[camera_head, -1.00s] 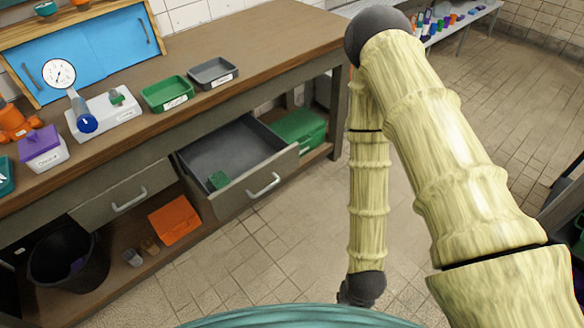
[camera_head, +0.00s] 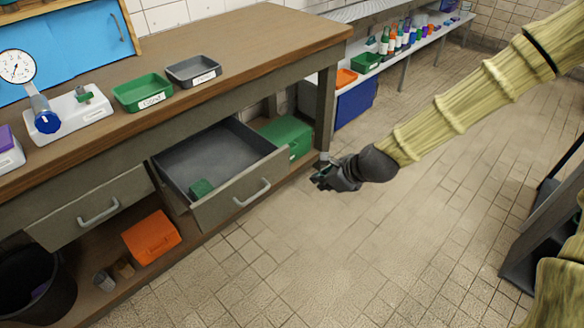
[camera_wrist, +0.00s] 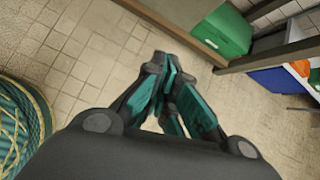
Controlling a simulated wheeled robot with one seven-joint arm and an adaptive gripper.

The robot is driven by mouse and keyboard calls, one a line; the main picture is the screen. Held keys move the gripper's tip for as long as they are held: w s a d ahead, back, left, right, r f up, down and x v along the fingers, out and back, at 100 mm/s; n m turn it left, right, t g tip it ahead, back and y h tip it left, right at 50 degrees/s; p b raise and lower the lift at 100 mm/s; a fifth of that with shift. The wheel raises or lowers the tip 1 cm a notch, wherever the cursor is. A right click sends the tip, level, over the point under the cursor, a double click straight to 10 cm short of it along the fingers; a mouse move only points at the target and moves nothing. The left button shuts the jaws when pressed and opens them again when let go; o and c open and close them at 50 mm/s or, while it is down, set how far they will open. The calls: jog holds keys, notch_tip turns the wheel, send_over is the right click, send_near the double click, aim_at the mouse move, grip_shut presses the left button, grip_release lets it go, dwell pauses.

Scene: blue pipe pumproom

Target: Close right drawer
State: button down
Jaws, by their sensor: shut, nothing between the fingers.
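The right drawer (camera_head: 240,195) is pulled open from the workbench, its grey handle (camera_head: 252,193) on the front panel. A small green block (camera_head: 201,188) lies inside it near the front. The left drawer (camera_head: 92,212) sits flush in the bench. My gripper (camera_head: 322,180) is to the right of the open drawer, apart from its front and handle, near the bench's right leg. In the wrist view my gripper (camera_wrist: 172,95) is shut and empty, with teal finger pads over the floor tiles. The right drawer is not clearly visible in the wrist view.
The workbench (camera_head: 225,50) carries green (camera_head: 143,92) and grey (camera_head: 193,71) trays. A green box (camera_head: 287,137) and an orange box (camera_head: 151,238) sit on its lower shelf. A black bin (camera_head: 35,285) stands at lower left. Tiled floor before the drawer is clear.

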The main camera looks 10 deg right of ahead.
notch_tip(320, 180, up, 4)
jog(key=w+d+m+t, duration=0.1)
jog(key=w+d+m, duration=0.1)
jog(key=m, duration=0.1)
jog(key=b, duration=0.2)
send_near(283, 164)
notch_tip(283, 164, down, 3)
jog(key=w, duration=0.1)
jog(key=shift+w+a+y, duration=0.3)
jog(key=shift+w+a, duration=0.3)
jog(key=shift+w, duration=0.05)
jog(key=shift+w, duration=0.2)
